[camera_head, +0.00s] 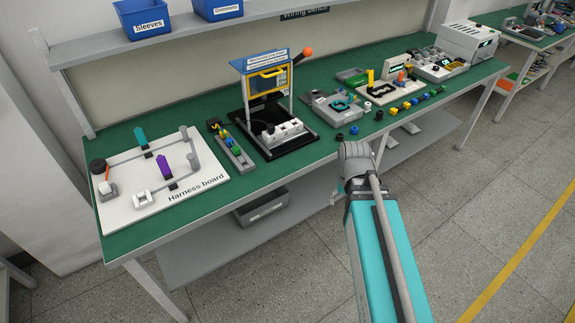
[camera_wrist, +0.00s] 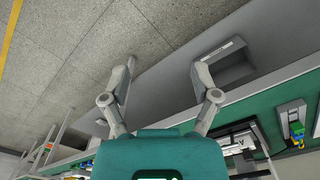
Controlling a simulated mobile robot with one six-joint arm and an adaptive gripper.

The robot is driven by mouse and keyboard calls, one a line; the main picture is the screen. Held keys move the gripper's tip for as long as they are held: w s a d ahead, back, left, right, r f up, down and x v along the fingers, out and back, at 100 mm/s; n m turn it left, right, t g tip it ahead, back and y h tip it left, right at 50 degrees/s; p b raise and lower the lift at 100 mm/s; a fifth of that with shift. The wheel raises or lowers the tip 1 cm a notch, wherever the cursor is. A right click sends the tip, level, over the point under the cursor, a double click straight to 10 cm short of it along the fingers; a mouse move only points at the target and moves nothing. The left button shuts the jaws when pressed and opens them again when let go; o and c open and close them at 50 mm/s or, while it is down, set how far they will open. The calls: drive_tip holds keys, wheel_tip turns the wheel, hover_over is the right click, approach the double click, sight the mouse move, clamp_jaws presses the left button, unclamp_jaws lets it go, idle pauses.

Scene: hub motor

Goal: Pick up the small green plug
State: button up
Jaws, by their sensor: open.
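Several small coloured plugs lie in a row along the right part of the green bench in the head view.
The green bench (camera_head: 130,242) carries a white harness board (camera_head: 120,205), a black-based fixture (camera_head: 295,150) with a blue sign, and grey stations at right. A grey bin (camera_head: 262,207) sits on the lower shelf. The floor before the bench is clear.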

drive_tip(key=shift+s+d+f+n, duration=0.15)
drive_tip(key=shift+s+d, duration=0.1)
drive_tip(key=shift+s, duration=0.3)
drive_tip(key=shift+s+d+r+n, duration=0.1)
drive_tip(key=shift+s+d+n, duration=0.1)
drive_tip(key=shift+s, duration=0.35)
drive_tip(key=c, duration=0.3)
